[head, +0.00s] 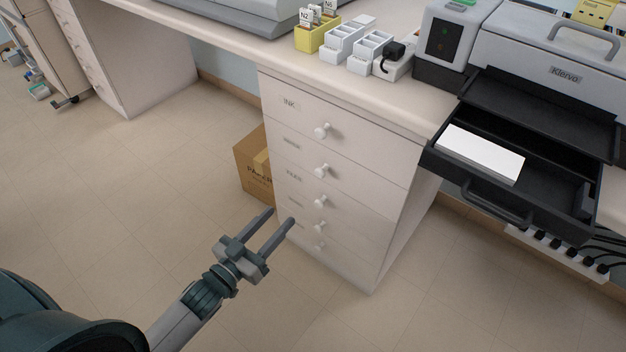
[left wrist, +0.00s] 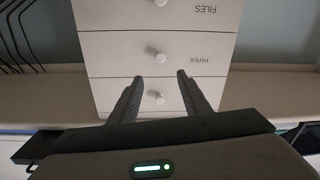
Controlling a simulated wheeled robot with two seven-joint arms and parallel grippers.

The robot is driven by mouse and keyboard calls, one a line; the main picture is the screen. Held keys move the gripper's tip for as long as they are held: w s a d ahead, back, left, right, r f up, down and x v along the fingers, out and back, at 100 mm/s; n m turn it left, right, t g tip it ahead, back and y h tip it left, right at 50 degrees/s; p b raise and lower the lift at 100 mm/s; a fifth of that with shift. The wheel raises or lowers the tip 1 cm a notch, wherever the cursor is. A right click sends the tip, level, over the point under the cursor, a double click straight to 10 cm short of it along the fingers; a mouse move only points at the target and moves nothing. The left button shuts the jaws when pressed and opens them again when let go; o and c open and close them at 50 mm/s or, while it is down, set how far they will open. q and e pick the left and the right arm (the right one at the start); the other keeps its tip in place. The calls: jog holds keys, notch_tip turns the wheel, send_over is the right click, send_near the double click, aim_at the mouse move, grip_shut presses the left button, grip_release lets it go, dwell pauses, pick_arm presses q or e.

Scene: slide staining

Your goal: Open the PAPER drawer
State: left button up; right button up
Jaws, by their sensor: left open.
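The drawer's knob (head: 322,201) also shows in the head view. My left gripper (head: 282,215) is open and empty, in front of the unit and apart from the knob. In the left wrist view its fingers (left wrist: 159,77) point toward the drawer fronts. My right gripper is not in view.
The INK drawer (head: 350,128) at the top and the other drawers are shut. A cardboard box (head: 252,165) stands left of the unit. A black printer tray (head: 555,205) juts out at the right. The floor in front is clear.

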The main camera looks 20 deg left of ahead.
aim_at(318, 175)
pick_arm(q)
jog(key=x, duration=1.6)
jog(key=shift+w+d+b, duration=0.1)
jog(key=shift+w+b, duration=0.05)
jog(key=shift+b, duration=0.15)
grip_shut()
